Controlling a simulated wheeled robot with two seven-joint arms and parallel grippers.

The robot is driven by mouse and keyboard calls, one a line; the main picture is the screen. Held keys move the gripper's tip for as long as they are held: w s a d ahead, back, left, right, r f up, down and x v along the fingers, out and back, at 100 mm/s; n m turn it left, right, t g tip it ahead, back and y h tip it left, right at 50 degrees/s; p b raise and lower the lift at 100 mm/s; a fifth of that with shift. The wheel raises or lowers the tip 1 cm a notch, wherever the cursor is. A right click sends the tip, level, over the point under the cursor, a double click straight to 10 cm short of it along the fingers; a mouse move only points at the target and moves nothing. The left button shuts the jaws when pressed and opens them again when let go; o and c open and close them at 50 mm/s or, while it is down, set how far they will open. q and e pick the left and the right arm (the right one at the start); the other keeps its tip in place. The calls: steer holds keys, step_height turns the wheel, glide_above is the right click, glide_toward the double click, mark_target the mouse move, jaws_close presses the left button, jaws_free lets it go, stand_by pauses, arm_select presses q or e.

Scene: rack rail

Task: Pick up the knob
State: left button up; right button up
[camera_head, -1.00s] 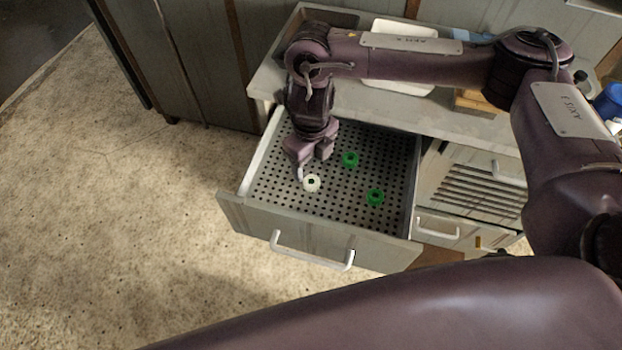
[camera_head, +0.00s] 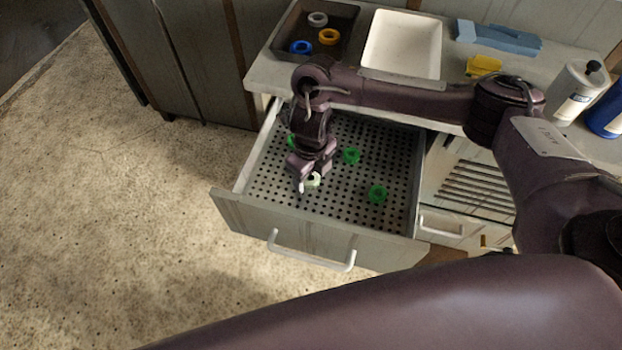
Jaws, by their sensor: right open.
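A small white ring-shaped knob (camera_head: 314,179) lies on the perforated floor of the open drawer (camera_head: 345,209). My right gripper (camera_head: 309,183) points down into the drawer, open, with its fingertips at the white knob and partly covering it. I cannot tell whether the fingers touch it. Green knobs lie in the same drawer: one right of the gripper (camera_head: 351,156), one nearer the front right (camera_head: 377,194), and one partly hidden behind my wrist (camera_head: 291,141). My left gripper is not in view.
On the counter, a dark tray (camera_head: 345,47) holds grey, orange and blue rings. A white bin (camera_head: 402,45), a yellow item (camera_head: 483,66), blue cloth-like item (camera_head: 497,37) and bottles (camera_head: 574,92) stand right of it. The drawer's walls surround the gripper; its handle (camera_head: 312,255) faces front.

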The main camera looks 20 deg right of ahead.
steer(key=c, duration=1.1)
steer(key=shift+r, duration=0.15)
